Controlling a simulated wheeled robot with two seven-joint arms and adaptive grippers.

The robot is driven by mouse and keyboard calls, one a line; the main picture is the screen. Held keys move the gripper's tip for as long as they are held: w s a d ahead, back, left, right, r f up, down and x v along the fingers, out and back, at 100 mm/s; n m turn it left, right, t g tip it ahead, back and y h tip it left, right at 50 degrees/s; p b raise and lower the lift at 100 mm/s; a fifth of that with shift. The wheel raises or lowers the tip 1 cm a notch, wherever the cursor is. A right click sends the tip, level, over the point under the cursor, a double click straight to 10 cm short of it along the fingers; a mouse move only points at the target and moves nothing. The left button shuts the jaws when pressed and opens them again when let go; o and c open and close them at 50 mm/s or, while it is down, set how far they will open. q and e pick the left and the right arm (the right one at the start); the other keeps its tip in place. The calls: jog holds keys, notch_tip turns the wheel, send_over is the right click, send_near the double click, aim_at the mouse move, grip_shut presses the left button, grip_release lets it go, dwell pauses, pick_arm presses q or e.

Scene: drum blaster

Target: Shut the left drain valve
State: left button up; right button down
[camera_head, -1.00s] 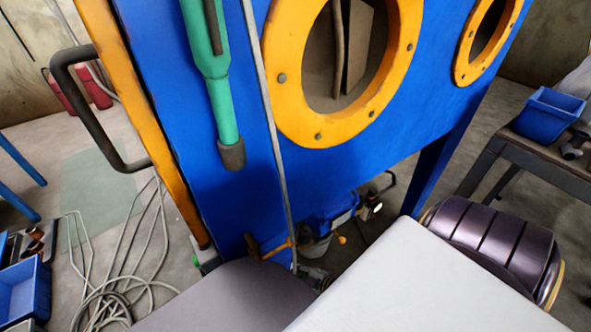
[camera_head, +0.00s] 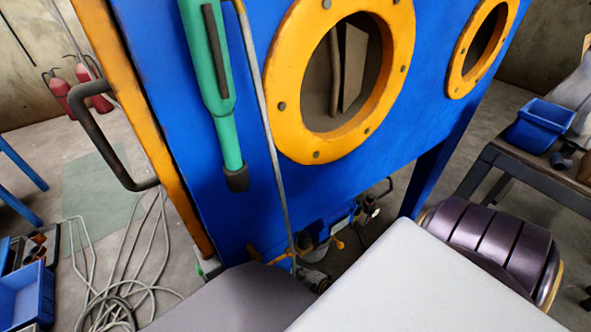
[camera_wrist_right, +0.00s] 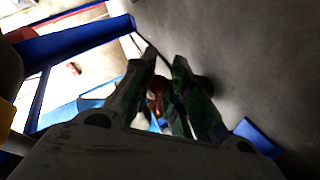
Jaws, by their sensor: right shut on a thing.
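A small orange-yellow handle (camera_head: 283,257), which looks like the left drain valve's, sits low under the front of the blue cabinet (camera_head: 180,120). My grey-purple and white body parts partly cover this area. A second yellow handle (camera_head: 338,243) shows further right. I cannot read from the head view whether the valve is open or shut. My right gripper (camera_wrist_right: 165,57) shows in the right wrist view, its dark green-black fingers close together on a small reddish-brown part (camera_wrist_right: 157,93). I cannot tell whether that part is the valve handle. My left gripper is in neither view.
A green tool (camera_head: 212,80) and a thin grey pipe (camera_head: 262,100) run down the cabinet front, left of a yellow-ringed port (camera_head: 290,140). Coiled cables (camera_head: 115,300) lie on the floor at left. A table with a blue bin (camera_head: 540,125) stands at right.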

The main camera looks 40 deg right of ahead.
jog(key=shift+w+d+r+n+h+p, duration=0.15)
jog(key=shift+r+n+h+p, duration=0.35)
jog(key=c, duration=1.3)
grip_release()
jog(key=shift+c, duration=0.2)
jog(key=shift+s, duration=0.35)
jog(key=v, duration=1.1)
jog(key=shift+r, duration=0.25)
jog(key=shift+s, duration=0.15)
